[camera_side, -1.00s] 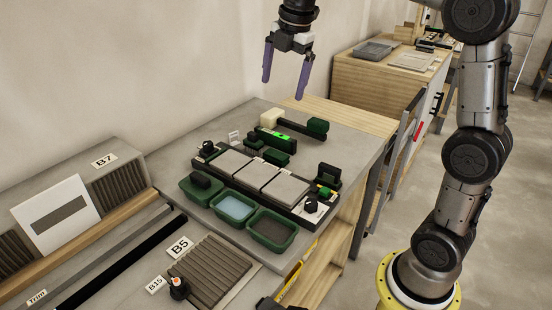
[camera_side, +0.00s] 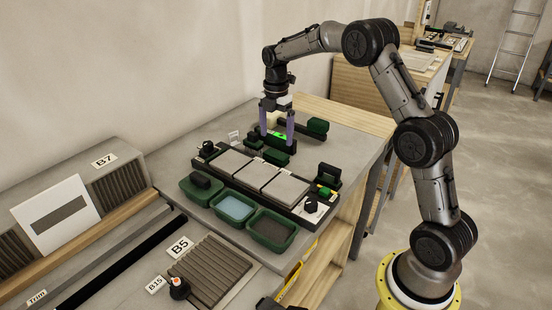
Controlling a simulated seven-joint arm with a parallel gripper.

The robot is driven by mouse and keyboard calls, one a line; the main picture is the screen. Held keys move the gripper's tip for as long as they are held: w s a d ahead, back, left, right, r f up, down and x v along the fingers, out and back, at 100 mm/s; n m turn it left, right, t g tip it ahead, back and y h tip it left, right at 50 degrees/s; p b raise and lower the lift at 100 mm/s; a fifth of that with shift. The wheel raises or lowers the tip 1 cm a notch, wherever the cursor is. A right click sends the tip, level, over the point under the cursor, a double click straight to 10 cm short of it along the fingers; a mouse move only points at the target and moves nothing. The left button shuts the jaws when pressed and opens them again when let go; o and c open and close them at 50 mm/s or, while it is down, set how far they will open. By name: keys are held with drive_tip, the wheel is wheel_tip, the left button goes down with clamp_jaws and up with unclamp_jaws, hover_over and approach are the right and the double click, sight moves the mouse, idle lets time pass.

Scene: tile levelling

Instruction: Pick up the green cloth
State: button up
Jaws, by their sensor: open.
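No piece is plainly recognisable as a green cloth at this size. A dark green lump (camera_side: 317,126) sits on the right end of a dark bar on the grey bench, to the right of my gripper. My gripper (camera_side: 277,144) points down with its two purple fingers apart. It is low over the back of the bench, around or just in front of a dark green level-like block with a bright green window (camera_side: 278,135). Contact cannot be told. A smaller dark green block (camera_side: 276,158) lies just in front of the fingers. A pale block (camera_side: 272,119) is partly hidden behind my gripper.
A dark frame with several grey tiles (camera_side: 261,174) lies in front of the gripper. Green tubs, one with blue water (camera_side: 235,208), stand along the front. A dark green stand (camera_side: 327,175) is at the right. The bench's right back corner is clear.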

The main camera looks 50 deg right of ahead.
sight(276, 154)
drive_tip(key=shift+f, duration=3.15)
drive_tip(key=c, duration=1)
drive_tip(key=shift+r, duration=0.1)
